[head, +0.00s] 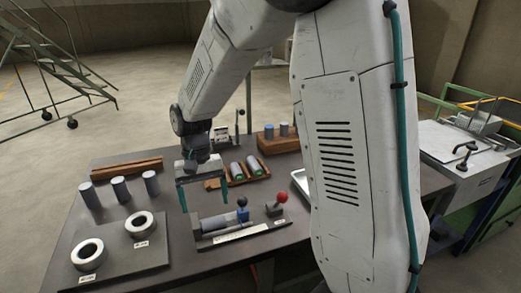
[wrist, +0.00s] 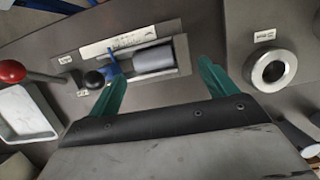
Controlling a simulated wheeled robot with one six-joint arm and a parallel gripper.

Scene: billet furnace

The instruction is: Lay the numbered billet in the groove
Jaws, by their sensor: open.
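A grey cylindrical billet (wrist: 153,60) lies on its side in the groove of a pale-labelled fixture (wrist: 98,46); no number on it is legible. A blue piece (wrist: 113,66) stands at its left end in the wrist view. In the head view the billet (head: 219,221) lies in the same fixture, with a black-knobbed lever (head: 242,202) at its right end. My gripper (head: 205,201) is open and empty above and behind the fixture. In the wrist view its teal fingers (wrist: 163,74) are spread wide, apart from the billet.
Three cylinders (head: 120,189) stand at the left. Two more lie in a wooden rack (head: 215,184) behind my gripper. A plate (head: 120,255) with two rings (head: 87,254) is at the front left. A red-knobbed lever (head: 281,198) and a pale tray (wrist: 25,115) are beside the fixture.

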